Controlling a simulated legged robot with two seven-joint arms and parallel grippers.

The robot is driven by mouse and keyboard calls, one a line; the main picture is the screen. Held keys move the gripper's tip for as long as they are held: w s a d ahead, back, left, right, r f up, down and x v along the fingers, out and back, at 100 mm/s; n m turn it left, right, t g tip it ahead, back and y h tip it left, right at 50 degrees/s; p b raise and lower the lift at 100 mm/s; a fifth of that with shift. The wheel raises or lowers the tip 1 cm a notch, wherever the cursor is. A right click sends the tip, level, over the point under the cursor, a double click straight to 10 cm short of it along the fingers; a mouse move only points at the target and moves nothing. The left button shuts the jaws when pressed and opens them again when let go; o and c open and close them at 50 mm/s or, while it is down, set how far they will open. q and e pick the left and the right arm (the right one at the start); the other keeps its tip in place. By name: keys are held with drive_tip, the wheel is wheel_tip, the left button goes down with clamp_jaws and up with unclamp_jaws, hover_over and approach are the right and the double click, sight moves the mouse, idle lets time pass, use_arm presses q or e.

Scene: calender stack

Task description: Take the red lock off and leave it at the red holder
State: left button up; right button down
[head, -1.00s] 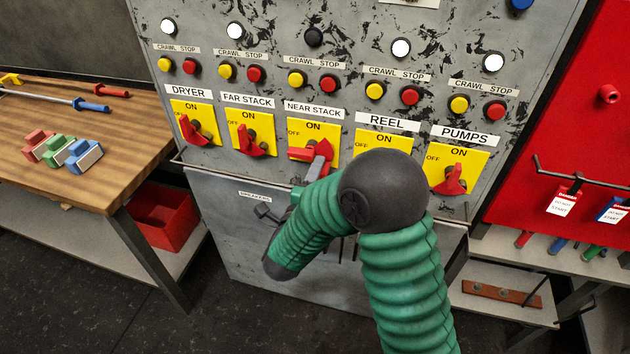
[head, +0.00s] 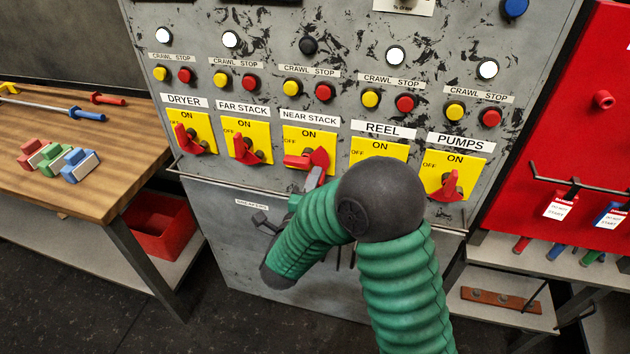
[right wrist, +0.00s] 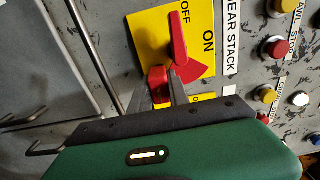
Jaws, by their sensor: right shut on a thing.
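My right gripper (head: 317,178) is in front of the NEAR STACK switch (head: 306,158), partly hidden by my own arm in the head view. The right wrist view shows its fingers (right wrist: 164,92) shut on a small red block, the red lock (right wrist: 158,79), just below the switch's red handle (right wrist: 179,40). The handle points toward OFF. I cannot tell whether the lock touches the switch plate. A red block (head: 33,153) sits beside green and blue ones on the wooden table; I cannot tell whether it is the red holder. My left gripper is not in view.
The grey panel carries several other switches, such as FAR STACK (head: 244,142) and PUMPS (head: 453,180). A thin rail (head: 215,180) runs along below them. A red board (head: 580,130) with hanging tags stands at right. A red bin (head: 160,226) is under the table (head: 120,165).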

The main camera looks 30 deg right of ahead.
drive_tip(key=shift+b+v, duration=0.4)
drive_tip(key=shift+v, duration=1.1)
idle(0.8)
drive_tip(key=shift+b+v, duration=0.5)
drive_tip(key=shift+v, duration=1.7)
